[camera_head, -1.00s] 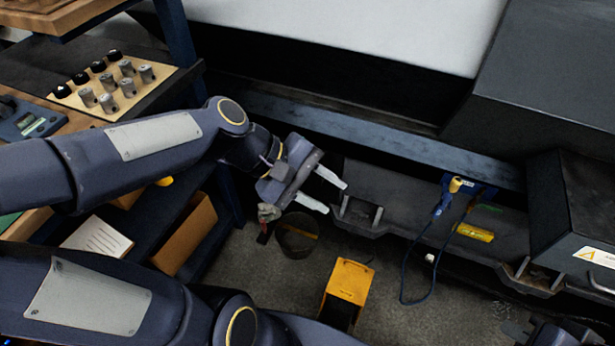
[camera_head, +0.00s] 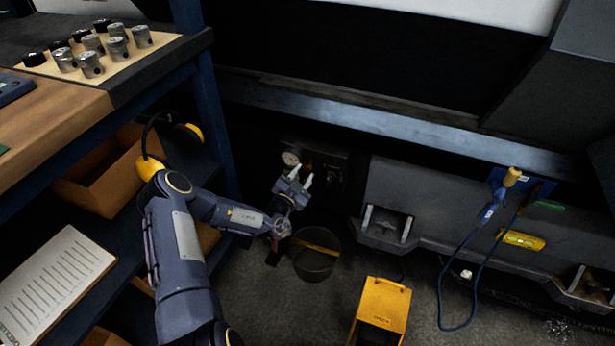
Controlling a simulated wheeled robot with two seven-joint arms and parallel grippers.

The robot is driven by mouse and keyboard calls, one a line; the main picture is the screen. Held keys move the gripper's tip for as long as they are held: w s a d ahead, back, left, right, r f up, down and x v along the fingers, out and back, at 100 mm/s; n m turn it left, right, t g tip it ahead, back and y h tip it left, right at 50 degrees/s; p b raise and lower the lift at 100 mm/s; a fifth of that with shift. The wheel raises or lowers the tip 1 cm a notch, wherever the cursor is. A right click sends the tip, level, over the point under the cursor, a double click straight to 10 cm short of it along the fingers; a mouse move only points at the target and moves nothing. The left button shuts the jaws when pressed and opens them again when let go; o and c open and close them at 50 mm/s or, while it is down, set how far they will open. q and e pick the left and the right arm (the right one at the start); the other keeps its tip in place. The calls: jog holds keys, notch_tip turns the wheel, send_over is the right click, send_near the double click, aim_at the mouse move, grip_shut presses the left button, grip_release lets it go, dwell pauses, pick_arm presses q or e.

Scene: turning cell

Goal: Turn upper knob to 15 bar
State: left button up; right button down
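A round white-faced pressure gauge (camera_head: 290,158) shows low on the machine, beside a dark recessed panel (camera_head: 328,170). The knobs on this panel are too dark and small to make out, and my gripper covers part of the area. I cannot read the gauge. My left gripper (camera_head: 298,179) is just below and in front of the gauge, pointing at the panel. Its two pale fingers are apart, with nothing seen between them. I cannot tell whether they touch a knob. My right gripper is out of view.
A shelf rack (camera_head: 222,130) with boxes and a clipboard (camera_head: 52,285) stands at left. A round bin (camera_head: 315,266) is below my gripper. A yellow box (camera_head: 383,303) stands on the floor. A blue cable (camera_head: 440,285) hangs at right. Floor between is clear.

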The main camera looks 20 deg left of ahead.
aim_at(306, 169)
pick_arm(q)
jog(key=w+f+b, duration=0.1)
jog(key=w, duration=0.1)
jog(key=w+a+f+n+y, duration=0.1)
jog(key=w, duration=0.1)
jog(key=w+f+n+b, duration=0.1)
jog(key=w, duration=0.1)
jog(key=shift+w+a+f+b, duration=0.15)
jog(key=shift+a+b, duration=0.1)
jog(key=shift+b, duration=0.1)
jog(key=shift+w, duration=0.6)
jog(key=c, duration=0.7)
